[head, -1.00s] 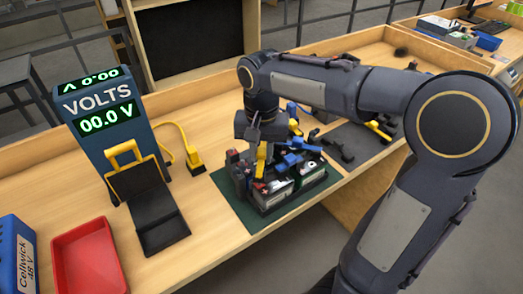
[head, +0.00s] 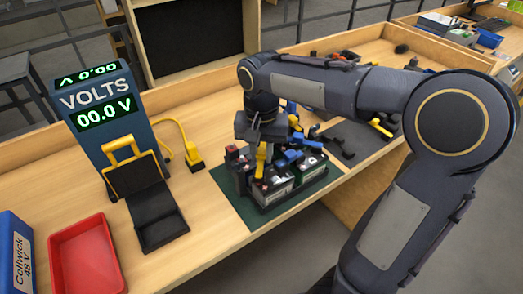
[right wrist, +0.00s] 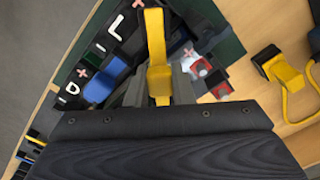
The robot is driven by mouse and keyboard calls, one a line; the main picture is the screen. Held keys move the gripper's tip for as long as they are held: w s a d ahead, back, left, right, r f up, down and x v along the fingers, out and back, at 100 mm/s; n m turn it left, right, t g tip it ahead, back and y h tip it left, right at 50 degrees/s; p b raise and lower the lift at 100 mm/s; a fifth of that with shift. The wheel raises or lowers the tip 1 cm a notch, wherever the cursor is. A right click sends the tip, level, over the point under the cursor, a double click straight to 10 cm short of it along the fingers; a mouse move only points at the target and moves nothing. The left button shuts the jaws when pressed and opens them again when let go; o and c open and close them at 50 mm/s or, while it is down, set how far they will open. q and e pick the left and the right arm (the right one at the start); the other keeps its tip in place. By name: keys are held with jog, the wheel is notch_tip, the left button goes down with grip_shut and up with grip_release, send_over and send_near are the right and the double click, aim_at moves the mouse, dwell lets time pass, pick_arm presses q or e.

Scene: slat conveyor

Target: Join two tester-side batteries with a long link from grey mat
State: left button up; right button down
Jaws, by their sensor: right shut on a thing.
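My right gripper (head: 262,149) is shut on a yellow link (head: 261,160), over the batteries (head: 272,190) on the dark green mat (head: 236,203). In the right wrist view the yellow link (right wrist: 156,50) stands out between the fingers (right wrist: 160,95), over dark battery tops with white letters and pink plus marks. I cannot tell whether the link touches the terminals. A blue link (right wrist: 104,80) lies across the batteries beside it. The tester (head: 100,105) reads 00.0 V. The grey mat (head: 352,142) holds dark and yellow links. My left gripper is not in view.
A yellow plug (head: 194,158) on a cable lies between tester and batteries. A red tray (head: 88,262) and a blue Cellwick box (head: 16,255) stand at front left. Bare wood lies left of the green mat. The bench's front edge runs close by the batteries.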

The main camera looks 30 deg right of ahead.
jog(key=shift+f, duration=0.4)
jog(key=c, duration=1.2)
grip_release()
jog(key=shift+o, duration=0.2)
jog(key=shift+r, duration=3.95)
jog(key=s+f+n+t+y, duration=0.2)
jog(key=s+f+n+t, duration=0.1)
jog(key=s, duration=0.8)
jog(key=shift+a+f+y, duration=0.4)
jog(key=shift+f, duration=0.25)
jog(key=s+a+f+n+t, duration=0.1)
jog(key=s, duration=0.1)
jog(key=s+a+f, duration=0.1)
jog(key=s+f, duration=0.1)
jog(key=s+a+f+n+t+y, duration=0.1)
jog(key=s+f, duration=0.1)
jog(key=shift+a+f+n+t, duration=0.15)
jog(key=shift+f+n+t, duration=0.1)
jog(key=shift+n+t, duration=0.05)
jog(key=shift+c, duration=0.2)
